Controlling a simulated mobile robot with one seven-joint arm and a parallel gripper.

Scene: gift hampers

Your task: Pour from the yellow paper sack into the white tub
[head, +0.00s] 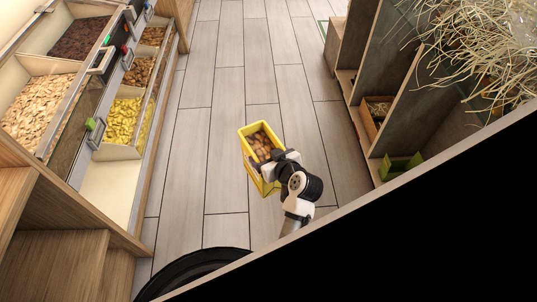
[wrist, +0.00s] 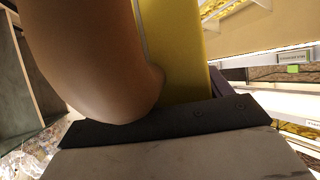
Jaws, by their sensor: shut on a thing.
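The yellow paper sack (head: 263,182) is in the middle of the head view, with its open top facing up and brown, nut-like pieces inside. My gripper (head: 283,157) is shut on the sack at its right side and holds it over the aisle. The wrist view shows a yellow face of the sack (wrist: 175,50) just beyond the dark gripper edge. A large brown rounded shape (wrist: 90,50) fills much of that view; I cannot tell what it is. I do not see the white tub in either view.
Bins of yellow (head: 121,120), pale (head: 38,103) and dark goods stand along the left. Wooden shelves (head: 345,75) with straw-like strands and a small green box (head: 400,165) stand at the right. The plank floor (head: 225,90) between them is clear.

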